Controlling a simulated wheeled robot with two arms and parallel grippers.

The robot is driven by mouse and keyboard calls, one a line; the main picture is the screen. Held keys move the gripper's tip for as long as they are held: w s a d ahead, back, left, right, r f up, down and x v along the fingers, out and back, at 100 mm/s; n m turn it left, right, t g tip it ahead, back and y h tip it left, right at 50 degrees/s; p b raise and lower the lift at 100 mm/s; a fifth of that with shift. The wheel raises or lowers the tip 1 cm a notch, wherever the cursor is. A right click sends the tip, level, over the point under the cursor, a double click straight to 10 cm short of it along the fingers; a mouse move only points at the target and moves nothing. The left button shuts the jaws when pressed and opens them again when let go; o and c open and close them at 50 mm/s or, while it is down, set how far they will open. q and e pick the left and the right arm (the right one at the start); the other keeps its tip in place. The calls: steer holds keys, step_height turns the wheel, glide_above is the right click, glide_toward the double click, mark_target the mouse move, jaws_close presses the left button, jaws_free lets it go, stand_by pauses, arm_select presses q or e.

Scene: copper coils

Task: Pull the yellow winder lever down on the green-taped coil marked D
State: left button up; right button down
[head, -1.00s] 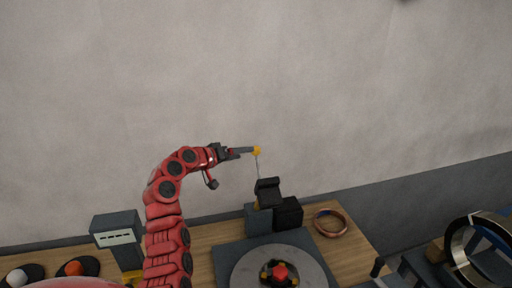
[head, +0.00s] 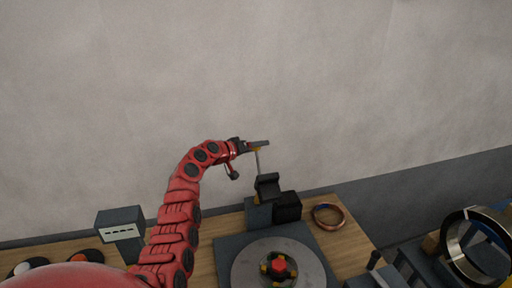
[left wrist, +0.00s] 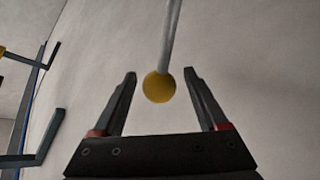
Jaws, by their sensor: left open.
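The winder lever is a thin grey rod (head: 257,163) with a yellow knob (head: 257,150) at its upper end, standing above a dark block mount (head: 267,185). My left gripper (head: 266,144) is open at the knob, partly covering it. In the left wrist view the knob (left wrist: 159,88) sits between the two spread fingers of the gripper (left wrist: 159,74), with a gap on each side. A copper coil (head: 316,217) lies on the table right of the mount, with a blue patch. I see no green tape or letter D. My right gripper is out of view.
A grey turntable (head: 242,272) with a red hub (head: 278,266) is in front of the mount. A grey box with a white label (head: 121,233) stands at left. A large metal ring (head: 452,252) is at far right. The air around the knob is clear.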

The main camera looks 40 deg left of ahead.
arm_select(q)
jaws_close()
stand_by(1.3)
